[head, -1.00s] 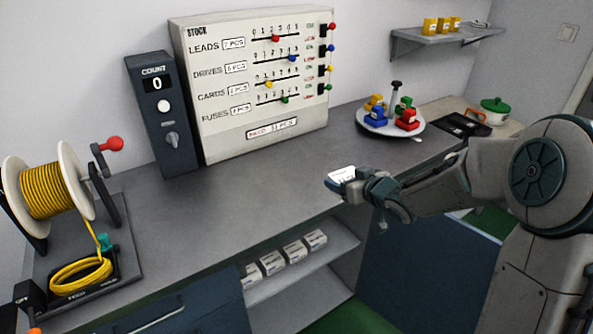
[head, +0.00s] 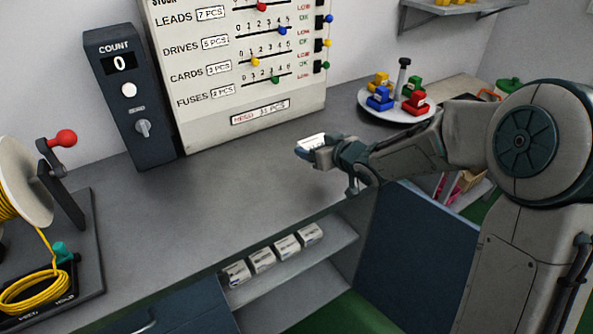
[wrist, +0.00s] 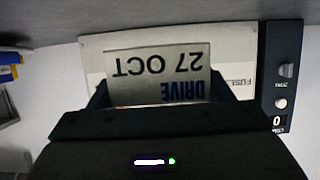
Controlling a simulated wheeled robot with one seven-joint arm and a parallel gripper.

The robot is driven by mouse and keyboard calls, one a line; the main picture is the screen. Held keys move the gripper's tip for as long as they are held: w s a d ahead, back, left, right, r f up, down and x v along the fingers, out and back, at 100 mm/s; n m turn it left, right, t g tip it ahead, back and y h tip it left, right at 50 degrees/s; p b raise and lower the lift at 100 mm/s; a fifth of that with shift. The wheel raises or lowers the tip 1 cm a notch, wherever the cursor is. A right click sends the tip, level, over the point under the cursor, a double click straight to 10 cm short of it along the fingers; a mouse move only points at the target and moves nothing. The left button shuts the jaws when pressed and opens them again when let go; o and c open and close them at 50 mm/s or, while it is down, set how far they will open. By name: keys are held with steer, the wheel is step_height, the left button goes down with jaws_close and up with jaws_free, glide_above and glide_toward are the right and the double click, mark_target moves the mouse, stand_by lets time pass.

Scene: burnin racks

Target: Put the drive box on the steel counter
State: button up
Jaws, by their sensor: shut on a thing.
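The drive box (head: 311,141) is a small white-and-blue box held at the tip of my gripper (head: 312,150). In the wrist view the drive box (wrist: 158,72) shows its label, upside down, reading "DRIVE 27 OCT". My gripper (wrist: 160,100) is shut on it, with a dark finger at each side. The steel counter (head: 215,195) is the grey top running along the wall. In the head view the box appears over the counter's right-hand part; I cannot tell its exact height above it.
The stock board (head: 235,60) and the count box (head: 130,95) stand at the counter's back. A cable reel (head: 20,185) is at left. A carousel with coloured pieces (head: 395,110) is at right. Several boxes (head: 262,260) sit on the shelf below. The counter's middle is clear.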

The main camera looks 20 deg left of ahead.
glide_above(297, 177)
step_height(297, 177, down, 3)
steer(key=shift+d+b, duration=0.1)
steer(key=shift+b, duration=0.25)
steer(key=shift+f, duration=2.1)
steer(key=o, duration=1)
steer(key=shift+o, duration=0.2)
steer(key=shift+r, duration=0.15)
